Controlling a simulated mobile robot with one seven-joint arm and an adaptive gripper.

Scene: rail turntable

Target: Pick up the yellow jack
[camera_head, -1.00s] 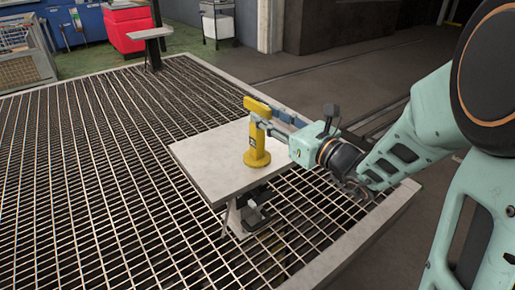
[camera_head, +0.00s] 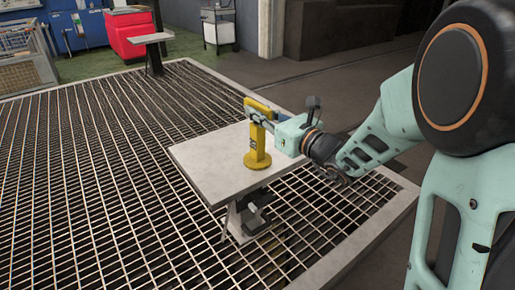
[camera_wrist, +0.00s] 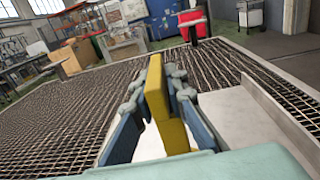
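The yellow jack (camera_head: 257,144) stands upright on the pale square table (camera_head: 205,168) in the head view, its round base on the tabletop. My gripper (camera_head: 259,115) comes in from the right at the height of the jack's upper part. In the wrist view, the jack (camera_wrist: 156,95) stands between the two blue fingers of my gripper (camera_wrist: 157,84), one on each side. The fingers are apart, with a gap to the jack visible on the left. The right finger is very close to it; I cannot tell if it touches. The jack's far side is hidden.
A slatted metal grating (camera_head: 90,180) surrounds the small table, with a pale border (camera_head: 375,235) at right. A red cabinet (camera_head: 127,32), blue cabinets and a white cart (camera_head: 218,28) stand far back. The left part of the tabletop is clear.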

